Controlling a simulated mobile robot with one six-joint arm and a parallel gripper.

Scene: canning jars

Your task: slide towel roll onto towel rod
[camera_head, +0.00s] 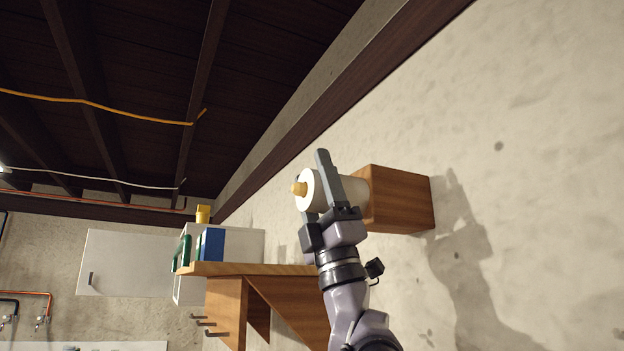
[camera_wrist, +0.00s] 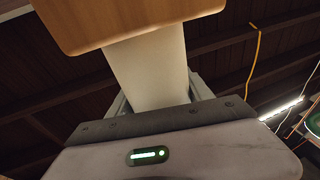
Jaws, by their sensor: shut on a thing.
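The white towel roll (camera_head: 352,187) lies sideways at the wall, around the yellow towel rod (camera_head: 298,189), whose tip sticks out of the roll's left end. The roll's right end meets or nearly meets the wooden block (camera_head: 402,200) on the wall; I cannot tell if they touch. My gripper (camera_head: 328,172) reaches up from below and is shut on the roll near its left end. In the wrist view the roll (camera_wrist: 150,68) stands between the fingers, with the wooden block (camera_wrist: 130,22) at its far end. Most of the rod is hidden inside the roll.
A wooden shelf (camera_head: 245,269) with a blue box (camera_head: 210,245) and a green item (camera_head: 184,252) is to the left and below. Hooks (camera_head: 209,326) hang under it. A white cabinet (camera_head: 125,262) is farther left. The wall right of the block is bare.

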